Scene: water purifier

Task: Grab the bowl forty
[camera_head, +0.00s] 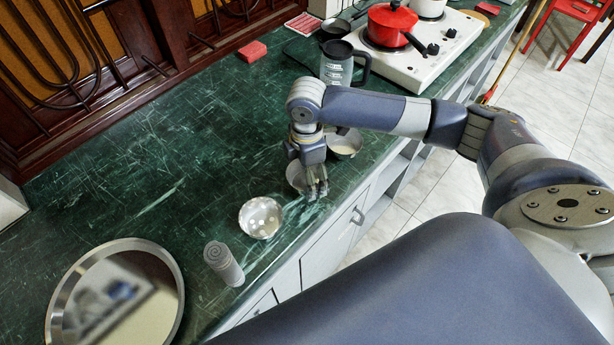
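Three small bowls stand along the counter's front edge. A shiny pale bowl (260,218) is nearest and in full view. A second bowl (295,176) is partly hidden behind my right gripper. A third bowl (345,145), with something pale inside, is farther back beside my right arm. No label shows which one is bowl forty. My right gripper (317,190) points down at the second bowl's right rim. I cannot tell whether its fingers touch or grip the rim. My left gripper is not in view.
The green counter (170,150) has free room on its left. A grey ridged cylinder (223,263) and a round metal-rimmed tray (174,300) are nearest. Farther back are a dark-handled jug (337,66), a red block (252,51) and a white stove (415,68) with a red pot (390,25).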

